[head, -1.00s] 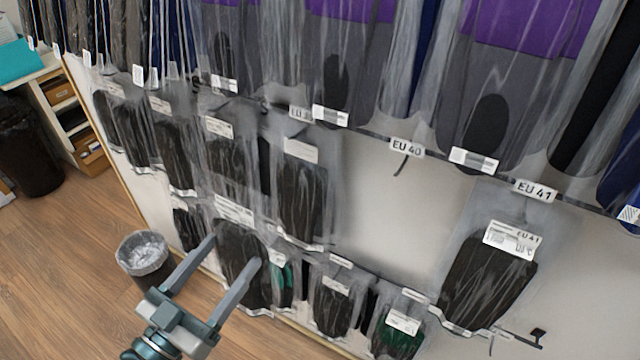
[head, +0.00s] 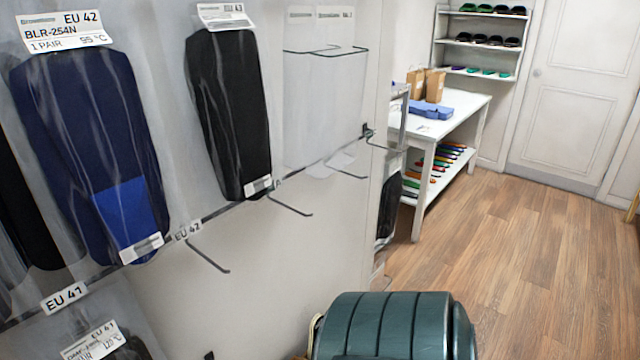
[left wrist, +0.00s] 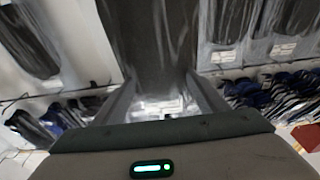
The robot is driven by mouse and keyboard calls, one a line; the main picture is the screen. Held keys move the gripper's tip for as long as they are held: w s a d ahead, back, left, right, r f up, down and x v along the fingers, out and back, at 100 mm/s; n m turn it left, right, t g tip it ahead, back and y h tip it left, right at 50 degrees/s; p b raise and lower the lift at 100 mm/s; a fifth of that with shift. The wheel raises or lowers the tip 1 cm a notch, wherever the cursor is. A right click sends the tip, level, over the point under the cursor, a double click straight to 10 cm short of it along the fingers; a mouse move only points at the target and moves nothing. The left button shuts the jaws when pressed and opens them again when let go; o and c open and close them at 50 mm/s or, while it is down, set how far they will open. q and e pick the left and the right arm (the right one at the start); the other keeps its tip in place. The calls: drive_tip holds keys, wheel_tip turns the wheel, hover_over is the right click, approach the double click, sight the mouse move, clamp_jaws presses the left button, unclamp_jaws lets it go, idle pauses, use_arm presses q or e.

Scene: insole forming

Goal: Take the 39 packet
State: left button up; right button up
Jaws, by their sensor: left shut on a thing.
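In the left wrist view my left gripper (left wrist: 162,88) is shut on a dark packet (left wrist: 163,45) in a clear bag. The packet runs up between its two fingers. A white label shows low between the fingers, but it is too small to read, so I cannot tell its size number. The head view does not show this packet or my left gripper. My right gripper is in neither view.
In the head view a blue EU 42 packet (head: 90,150) and a black packet (head: 230,110) hang on the wall. Empty hooks (head: 207,255) stick out below. A white table (head: 465,108) stands beyond, with open wooden floor (head: 500,230) before it.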

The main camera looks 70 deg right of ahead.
use_arm(q)
drive_tip(key=shift+w, duration=0.1)
drive_tip(key=shift+w+f+n+t+y, duration=0.2)
drive_tip(key=shift+w+f+n+y, duration=0.15)
drive_tip(key=shift+y, duration=0.25)
drive_tip(key=shift+w+f+n+t+y, duration=0.2)
drive_tip(key=shift+w+n+y, duration=0.15)
drive_tip(key=shift+y, duration=0.25)
drive_tip(key=w+y, duration=0.1)
drive_tip(key=w+d+f+n+y, duration=0.1)
drive_tip(key=shift+w+f+n+y, duration=0.1)
drive_tip(key=shift+f+n+y, duration=0.05)
drive_tip(key=shift+n+y, duration=0.15)
drive_tip(key=shift+w+d+f+n+y, duration=0.2)
drive_tip(key=shift+w+d+n+y, duration=0.1)
drive_tip(key=shift+w+y, duration=0.15)
drive_tip(key=shift+w+d+f+n+y, duration=0.2)
drive_tip(key=shift+w+d+y, duration=0.1)
drive_tip(key=shift+w+y, duration=0.15)
drive_tip(key=shift+s, duration=0.1)
